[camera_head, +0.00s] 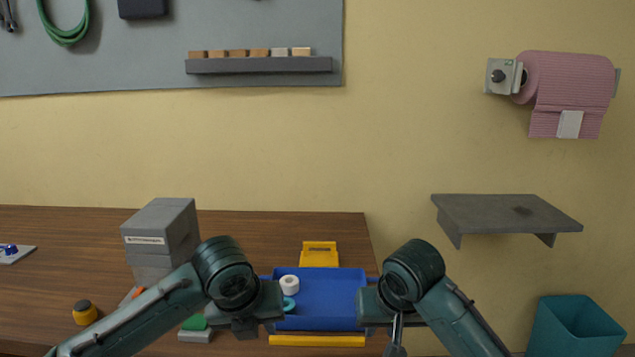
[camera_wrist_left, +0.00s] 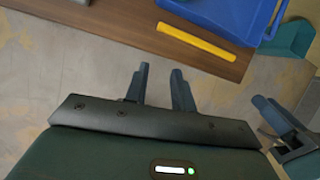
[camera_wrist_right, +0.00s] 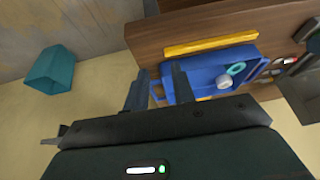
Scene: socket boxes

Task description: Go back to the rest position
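My left gripper (camera_wrist_left: 158,84) is open in the left wrist view, with grey floor showing between its fingers and nothing held. My right gripper (camera_wrist_right: 160,82) is open in the right wrist view. A blue tray handle shows behind its fingers, and I see nothing gripped. In the head view both forearms rise from the bottom edge, one on each side of the blue tray (camera_head: 335,285). The fingertips are largely hidden or out of frame there.
The tray holds a white roll (camera_head: 289,284) and a teal ring (camera_head: 289,304). A yellow bar (camera_head: 316,340) lies along the wooden table's (camera_head: 60,240) front edge. Grey boxes (camera_head: 170,225) stand at left. A teal bin (camera_head: 575,325) and a wall shelf (camera_head: 505,212) are at right.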

